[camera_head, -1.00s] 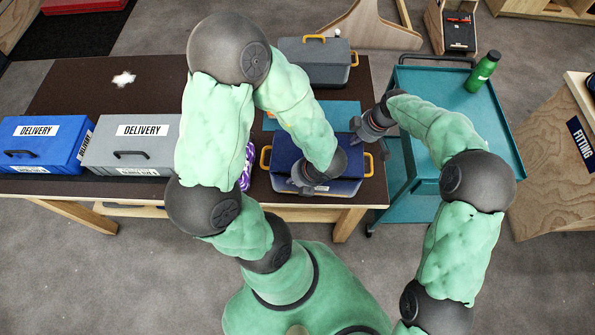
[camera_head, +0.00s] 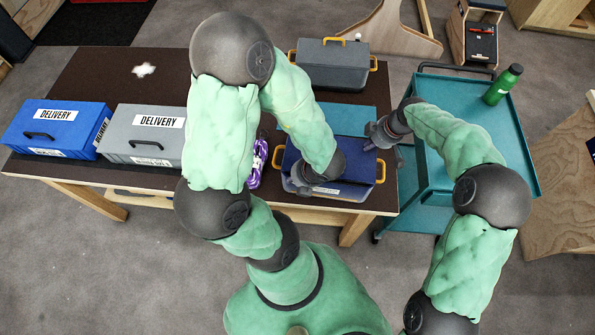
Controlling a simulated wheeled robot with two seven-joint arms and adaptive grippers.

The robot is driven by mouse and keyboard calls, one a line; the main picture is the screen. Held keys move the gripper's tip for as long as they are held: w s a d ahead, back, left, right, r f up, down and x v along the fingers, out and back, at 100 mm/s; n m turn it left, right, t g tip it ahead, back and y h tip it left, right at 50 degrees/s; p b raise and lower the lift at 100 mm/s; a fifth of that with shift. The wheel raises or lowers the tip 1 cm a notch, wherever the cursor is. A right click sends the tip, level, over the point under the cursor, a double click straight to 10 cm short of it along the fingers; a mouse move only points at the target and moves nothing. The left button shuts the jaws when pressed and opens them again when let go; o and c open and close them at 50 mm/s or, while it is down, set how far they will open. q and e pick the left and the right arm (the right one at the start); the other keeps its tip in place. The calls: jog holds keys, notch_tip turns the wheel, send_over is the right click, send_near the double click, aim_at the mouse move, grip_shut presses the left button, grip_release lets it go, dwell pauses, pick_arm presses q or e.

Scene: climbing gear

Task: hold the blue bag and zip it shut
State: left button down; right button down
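The blue bag (camera_head: 352,168) sits on the dark table in the head view, with a yellow handle at each side. Its dark blue top looks flat; I cannot make out the zip or its slider. My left gripper (camera_head: 298,189) is at the bag's front left part, pointing down; its fingers are small and partly hidden by the wrist, so its grip is unclear. My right gripper (camera_head: 376,146) is by the bag's back right corner, above the right yellow handle (camera_head: 381,171). Its fingers look spread, with nothing seen between them.
A grey case (camera_head: 333,62) with yellow handles stands behind. A blue delivery box (camera_head: 62,118) and a grey one (camera_head: 145,148) stand left. A purple-white rope bundle (camera_head: 257,165) lies beside the bag. A teal cart (camera_head: 455,90) with a green bottle (camera_head: 503,84) stands right.

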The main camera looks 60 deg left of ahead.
pick_arm(q)
jog(key=shift+s, duration=0.1)
pick_arm(e)
jog(key=shift+s+f, duration=0.1)
jog(key=shift+f, duration=0.15)
